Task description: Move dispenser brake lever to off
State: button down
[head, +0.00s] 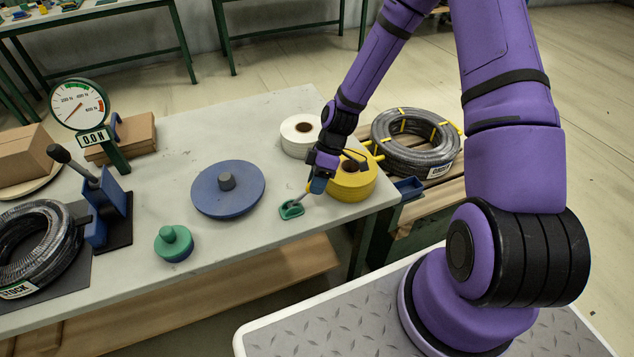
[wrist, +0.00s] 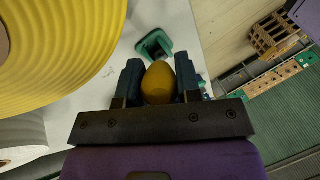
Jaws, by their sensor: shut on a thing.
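The dispenser brake lever has an orange-yellow egg-shaped knob (wrist: 158,84) and a green base (head: 291,209) at the table's front edge, next to the yellow roll (head: 355,183). The base also shows in the wrist view (wrist: 154,43). My gripper (head: 318,185) is shut on the knob, with one dark blue finger on each side of it in the wrist view. The lever leans from the base up to the right, toward my gripper. My fingers hide much of the knob in the head view. I see no readable off mark.
A white roll (head: 300,135) stands behind the yellow one. A blue disc (head: 228,200) and a green-topped knob (head: 174,243) lie to the left. A hose coil (head: 416,142) rests on slats at right. A dial gauge (head: 79,105) stands at left.

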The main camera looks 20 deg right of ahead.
aim_at(304, 192)
jog(key=shift+a+r+h, duration=0.65)
jog(key=shift+a+h, duration=0.05)
jog(key=shift+h, duration=0.3)
jog(key=shift+a+r+m+h, duration=0.15)
jog(key=shift+a+r+h, duration=0.2)
jog(key=shift+a+h, duration=0.3)
jog(key=shift+a+r+m+h, duration=0.15)
jog(key=shift+a+r+h, duration=0.2)
jog(key=shift+h, duration=0.4)
jog(key=shift+a+r+h, duration=0.2)
jog(key=shift+a+h, duration=0.55)
jog(key=shift+h, duration=0.1)
jog(key=shift+a+r+h, duration=0.15)
jog(key=shift+a+h, duration=0.6)
jog(key=shift+h, duration=0.1)
jog(key=shift+a, duration=0.7)
jog(key=c, duration=0.8)
grip_release()
